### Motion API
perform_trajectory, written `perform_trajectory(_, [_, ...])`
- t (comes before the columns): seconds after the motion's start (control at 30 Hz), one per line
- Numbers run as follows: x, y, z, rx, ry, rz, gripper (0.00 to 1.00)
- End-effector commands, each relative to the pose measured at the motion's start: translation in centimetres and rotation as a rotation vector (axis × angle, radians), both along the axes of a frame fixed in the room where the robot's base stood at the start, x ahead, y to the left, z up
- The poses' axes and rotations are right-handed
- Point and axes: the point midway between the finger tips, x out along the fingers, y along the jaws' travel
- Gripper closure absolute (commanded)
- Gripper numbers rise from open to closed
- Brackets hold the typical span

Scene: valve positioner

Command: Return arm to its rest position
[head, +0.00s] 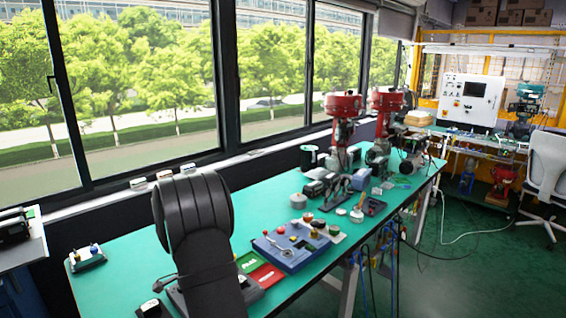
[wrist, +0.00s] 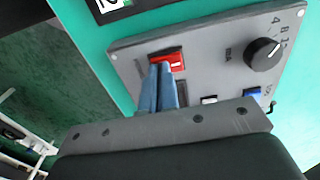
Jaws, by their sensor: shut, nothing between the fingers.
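In the wrist view, my gripper (wrist: 162,68) has blue fingers pressed together, with nothing between them. Their tips overlap the lower left part of a red rocker switch (wrist: 178,60) on a grey control panel (wrist: 210,58). I cannot tell whether the tips touch the switch or hover in front of it. A black knob (wrist: 263,54) with numbers around it sits on the panel to the right. In the head view, my dark arm stands large over the front left of the bench. My fingers cannot be made out there.
The teal bench (head: 120,262) holds a blue box with knobs (head: 290,247), a red card (head: 265,276), and a small device (head: 86,257) at far left. Red-topped drill presses (head: 343,108) stand further back. Windows line the left side. Bare bench shows left of my arm.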

Motion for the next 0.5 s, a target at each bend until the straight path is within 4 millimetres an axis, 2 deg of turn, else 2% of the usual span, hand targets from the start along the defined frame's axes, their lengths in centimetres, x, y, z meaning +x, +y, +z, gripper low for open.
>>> perform_trajectory(0.33, [-0.1,-0.1,0.2,-0.002,0.004,0.000,1.00])
perform_trajectory(0.5, [0.0,0.0,1.7,-0.001,0.001,0.000,1.00])
